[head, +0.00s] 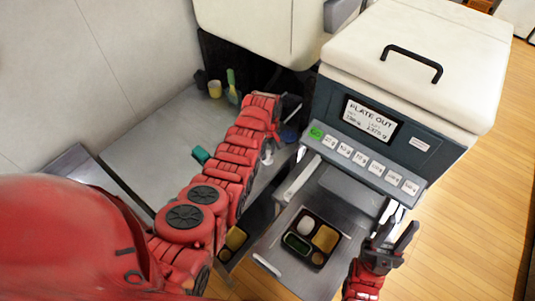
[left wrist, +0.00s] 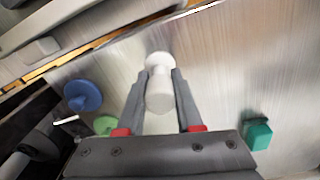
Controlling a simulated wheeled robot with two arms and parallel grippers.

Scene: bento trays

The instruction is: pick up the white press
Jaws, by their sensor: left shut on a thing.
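The white press (left wrist: 159,90) is a pale knob-shaped tool with a rounded head and a wider end. My left gripper (left wrist: 162,75) is shut on it, with one finger on each side, in the left wrist view. In the head view the white press (head: 267,157) shows small below my left gripper (head: 272,138), whose fingers are mostly hidden by the arm. I cannot tell whether the press touches the steel counter. My right gripper (head: 396,238) is open and empty at the lower right, beside the tray shelf.
A blue press (left wrist: 82,96), a green one (left wrist: 104,125) and a teal one (left wrist: 257,134) stand around the white press. A yellow cup (head: 215,89) stands at the back.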

